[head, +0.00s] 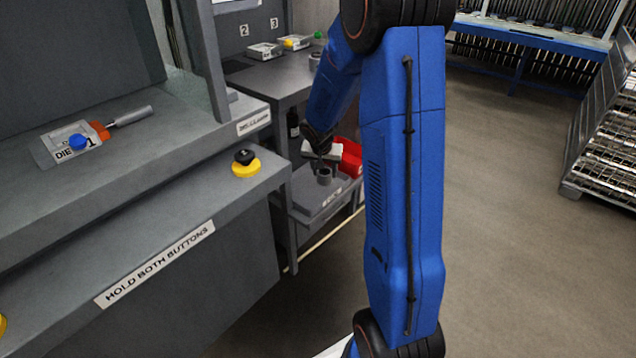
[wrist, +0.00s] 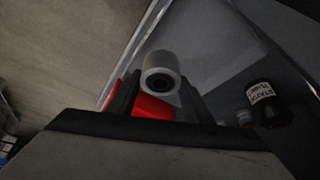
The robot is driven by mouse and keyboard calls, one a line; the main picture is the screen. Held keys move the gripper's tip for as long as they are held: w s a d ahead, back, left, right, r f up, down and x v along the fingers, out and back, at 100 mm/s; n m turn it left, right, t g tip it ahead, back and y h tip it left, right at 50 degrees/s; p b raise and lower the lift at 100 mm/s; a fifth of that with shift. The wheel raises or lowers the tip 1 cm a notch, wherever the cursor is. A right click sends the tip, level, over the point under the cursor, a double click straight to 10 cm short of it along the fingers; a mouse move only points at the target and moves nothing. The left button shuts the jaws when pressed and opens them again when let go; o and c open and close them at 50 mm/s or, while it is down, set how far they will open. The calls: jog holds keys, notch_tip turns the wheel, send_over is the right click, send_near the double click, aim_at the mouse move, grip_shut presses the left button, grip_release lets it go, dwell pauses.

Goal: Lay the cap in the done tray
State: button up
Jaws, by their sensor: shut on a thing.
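The cap is a short grey cylinder with a dark round opening. It shows between my fingertips in the wrist view (wrist: 158,61) and just under my gripper in the head view (head: 324,178). My gripper (head: 323,166) is shut on it. A grey tray (head: 308,201) with a small label lies below on a low shelf beside the bench; the label is too small to read. The cap is over the tray in the head view; whether it touches the tray I cannot tell.
A red bin (head: 350,158) stands right behind my gripper. A dark labelled bottle (wrist: 267,104) shows at the right in the wrist view. The bench (head: 278,76) rises to the left, with small trays at its back. Open floor (head: 520,200) lies to the right.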

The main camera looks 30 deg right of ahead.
jog(key=w+f, duration=0.1)
jog(key=w+a+f, duration=0.1)
jog(key=w, duration=0.1)
jog(key=shift+f, duration=2.5)
jog(key=shift+f, duration=0.15)
jog(key=o, duration=1.4)
